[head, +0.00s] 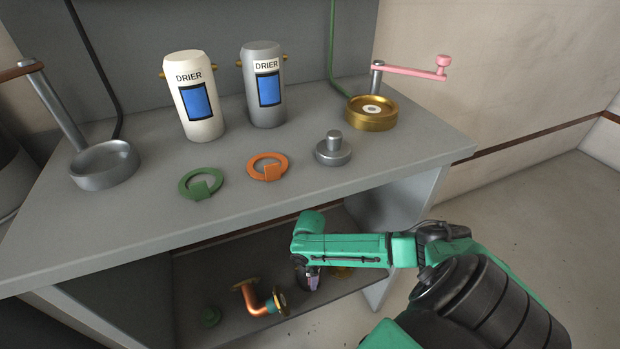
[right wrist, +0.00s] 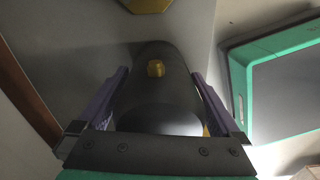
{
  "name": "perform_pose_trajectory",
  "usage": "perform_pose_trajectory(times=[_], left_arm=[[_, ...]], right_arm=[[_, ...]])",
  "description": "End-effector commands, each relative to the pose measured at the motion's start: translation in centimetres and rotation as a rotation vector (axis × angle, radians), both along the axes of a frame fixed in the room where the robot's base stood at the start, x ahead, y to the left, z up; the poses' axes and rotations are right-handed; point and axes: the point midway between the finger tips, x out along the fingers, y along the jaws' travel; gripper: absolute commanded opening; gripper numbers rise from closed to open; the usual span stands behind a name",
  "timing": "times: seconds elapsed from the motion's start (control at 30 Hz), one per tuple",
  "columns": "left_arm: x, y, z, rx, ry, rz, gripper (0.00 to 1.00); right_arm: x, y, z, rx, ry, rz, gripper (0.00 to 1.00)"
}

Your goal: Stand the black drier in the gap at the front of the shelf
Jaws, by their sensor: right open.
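The black drier (right wrist: 158,95) shows in the right wrist view as a dark rounded cylinder with a yellow fitting. It lies between the two purple fingers of my right gripper (right wrist: 160,75), which are open on either side of it; I cannot tell whether they touch it. In the head view my right gripper (head: 309,276) reaches under the upper shelf (head: 335,185), into the lower compartment, and the drier is hidden there. A white drier (head: 194,97) and a grey drier (head: 263,84) stand upright on the upper shelf. My left gripper is out of view.
A green ring (head: 200,183), an orange ring (head: 267,167) and a steel knobbed disc (head: 333,150) lie along the upper shelf's front. A brass dish (head: 371,114) and a steel dish (head: 104,166) flank them. A copper elbow pipe (head: 262,302) lies below on the lower shelf.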

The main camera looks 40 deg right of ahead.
Motion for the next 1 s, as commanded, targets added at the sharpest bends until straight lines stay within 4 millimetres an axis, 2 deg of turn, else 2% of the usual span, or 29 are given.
perform_pose_trajectory(times=[0.4, 0.6, 0.73, 1.0], left_arm=[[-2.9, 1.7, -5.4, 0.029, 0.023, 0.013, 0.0], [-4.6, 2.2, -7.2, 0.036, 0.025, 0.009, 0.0], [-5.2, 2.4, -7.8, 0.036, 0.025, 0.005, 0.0], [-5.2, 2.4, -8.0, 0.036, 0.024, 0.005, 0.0]], right_arm=[[0.0, -0.1, 7.4, -0.001, 0.0, 0.001, 1.0], [0.0, 0.0, 10.6, 0.0, -0.001, 0.0, 1.0], [0.0, 0.0, 11.5, -0.001, 0.0, -0.001, 1.0], [0.0, 0.0, 11.5, 0.0, 0.0, -0.001, 1.0]])
